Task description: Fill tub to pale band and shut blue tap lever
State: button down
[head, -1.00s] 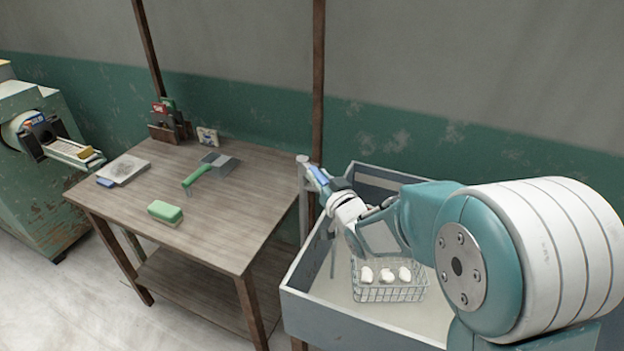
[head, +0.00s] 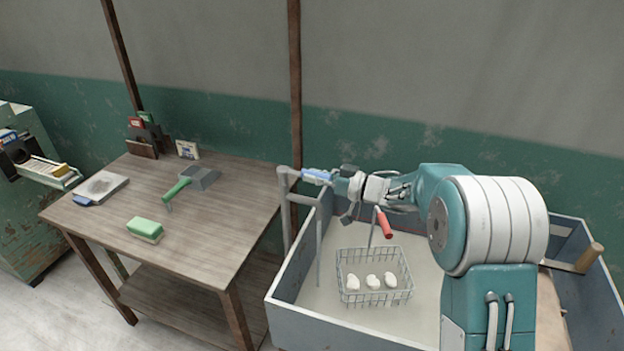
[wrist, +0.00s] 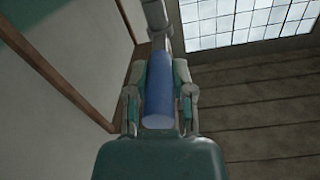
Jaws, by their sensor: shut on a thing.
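The blue tap lever (head: 316,176) sticks out to the right from the top of a grey standpipe (head: 284,205) at the tub's left side. My gripper (head: 336,184) is shut on its end; the wrist view shows the blue lever (wrist: 159,85) between both fingers (wrist: 159,105). The grey tub (head: 283,287) has a pale, cloudy surface inside (head: 327,262); I cannot tell how deep any water is. I cannot make out a pale band on its walls.
A wire basket (head: 343,287) with three white lumps (head: 373,282) sits in the tub. A red-handled lever (head: 384,223) stands below my wrist. A wooden handle (head: 590,257) is at the tub's right. The wooden table (head: 120,225) at left holds a green brush (head: 145,229) and a scraper (head: 178,190).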

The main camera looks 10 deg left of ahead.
jog(key=shift+w+d+r+n+g, duration=0.1)
jog(key=shift+w+n+g, duration=0.2)
jog(key=shift+g, duration=0.2)
jog(key=shift+c, duration=2.4)
grip_release()
jog(key=s+d, duration=0.2)
jog(key=d, duration=0.9)
jog(key=shift+d, duration=0.25)
